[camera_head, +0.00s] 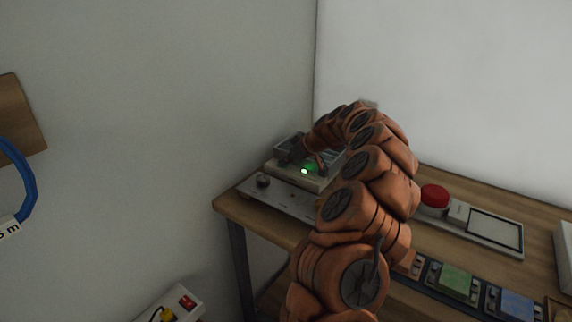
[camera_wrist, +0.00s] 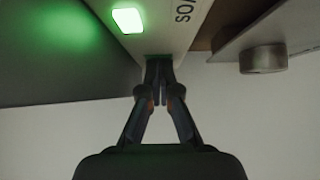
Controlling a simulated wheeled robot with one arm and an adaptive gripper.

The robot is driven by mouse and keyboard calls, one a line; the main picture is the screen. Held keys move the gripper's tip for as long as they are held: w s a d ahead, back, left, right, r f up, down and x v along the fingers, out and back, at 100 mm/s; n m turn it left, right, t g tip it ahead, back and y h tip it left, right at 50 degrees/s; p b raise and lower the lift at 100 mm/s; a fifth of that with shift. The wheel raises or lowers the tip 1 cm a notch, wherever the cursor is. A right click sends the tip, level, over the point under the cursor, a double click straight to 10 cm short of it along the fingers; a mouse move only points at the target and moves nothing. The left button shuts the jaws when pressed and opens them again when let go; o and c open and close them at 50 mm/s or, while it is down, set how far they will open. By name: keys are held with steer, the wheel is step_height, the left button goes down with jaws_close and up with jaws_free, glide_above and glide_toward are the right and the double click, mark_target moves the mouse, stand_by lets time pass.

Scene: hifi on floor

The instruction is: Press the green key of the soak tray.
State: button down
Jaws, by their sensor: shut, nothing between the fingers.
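The soak tray (camera_head: 318,184) is a pale unit with a grey tray part at the back left of the bench. A bright green lit square shows on its front in the head view (camera_head: 304,171) and on its pale face in the wrist view (camera_wrist: 127,20). I cannot tell whether this is the key itself or a lamp. Beside it are letters, partly cut off. My gripper (camera_wrist: 159,64) is shut and empty. Its fingertips are at the edge of the pale face, right of and below the green square in the wrist view; contact is unclear. My arm hides part of the tray.
A grey metal plate with a dark knob (camera_head: 263,181) lies in front of the tray; a knob also shows in the wrist view (camera_wrist: 263,58). A red button (camera_head: 434,196), a panel (camera_head: 494,231) and green (camera_head: 456,280) and blue (camera_head: 516,304) blocks lie to the right. Walls stand close behind and left.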

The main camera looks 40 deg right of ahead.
steer(key=shift+s+a+f, duration=0.1)
steer(key=shift+s+f, duration=0.05)
steer(key=shift+f, duration=0.45)
step_height(320, 180, up, 4)
steer(key=shift+r+b, duration=0.1)
steer(key=shift+b, duration=0.35)
steer(key=b+v, duration=0.1)
steer(key=v, duration=0.9)
steer(key=shift+r+b, duration=0.3)
steer(key=shift+r, duration=0.25)
steer(key=shift+w, duration=0.2)
